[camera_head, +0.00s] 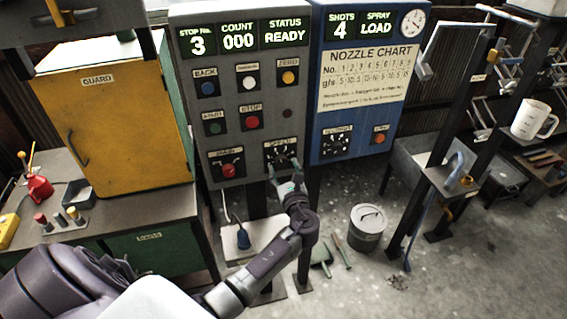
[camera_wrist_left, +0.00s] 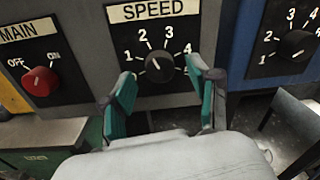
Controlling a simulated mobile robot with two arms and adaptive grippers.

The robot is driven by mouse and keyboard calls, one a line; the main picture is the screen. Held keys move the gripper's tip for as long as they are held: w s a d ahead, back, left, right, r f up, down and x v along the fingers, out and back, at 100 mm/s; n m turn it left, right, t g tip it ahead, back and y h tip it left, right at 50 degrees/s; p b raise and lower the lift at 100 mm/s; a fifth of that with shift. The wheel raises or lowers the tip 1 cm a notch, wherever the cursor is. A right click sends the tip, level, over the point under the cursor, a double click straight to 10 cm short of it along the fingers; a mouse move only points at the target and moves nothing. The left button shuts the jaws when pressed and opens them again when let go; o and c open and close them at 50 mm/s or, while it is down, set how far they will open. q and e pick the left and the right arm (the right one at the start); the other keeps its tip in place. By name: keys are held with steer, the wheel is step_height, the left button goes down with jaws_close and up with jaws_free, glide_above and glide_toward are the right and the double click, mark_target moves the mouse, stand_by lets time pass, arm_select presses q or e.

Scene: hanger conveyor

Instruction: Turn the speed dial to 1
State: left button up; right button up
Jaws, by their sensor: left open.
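The speed dial is a round black knob on a black plate under a "SPEED" label. In the left wrist view the knob (camera_wrist_left: 159,69) is ringed by white numbers, with 1 at left, 2 and 3 above and 4 at right. A small pale mark shows on the knob, but I cannot tell exactly which number it points to. In the head view the dial (camera_head: 283,158) is low on the grey panel, partly hidden by my left gripper (camera_head: 285,180). In the wrist view my left gripper (camera_wrist_left: 163,76) is open, its teal-padded fingers either side of the knob, with no clear contact.
The red main switch (camera_wrist_left: 41,81) is left of the dial. The blue panel's black dial (camera_wrist_left: 297,45) is to the right. Above are push buttons, including a red stop button (camera_head: 252,121). A yellow guard cabinet (camera_head: 120,125) stands left; a grey bin (camera_head: 367,228) is on the floor.

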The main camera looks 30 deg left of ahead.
arm_select(q)
steer(key=shift+w+a, duration=0.45)
steer(key=shift+a, duration=0.1)
steer(key=c, duration=1.2)
steer(key=shift+o, duration=0.2)
steer(key=shift+f+n+b, duration=0.3)
steer(key=shift+n+b, duration=0.6)
steer(key=shift+b, duration=0.2)
steer(key=n+b, duration=0.6)
steer(key=shift+b, duration=0.4)
steer(key=shift+r+n+b, duration=0.1)
steer(key=shift+n+b, duration=0.2)
steer(key=shift+n, duration=0.3)
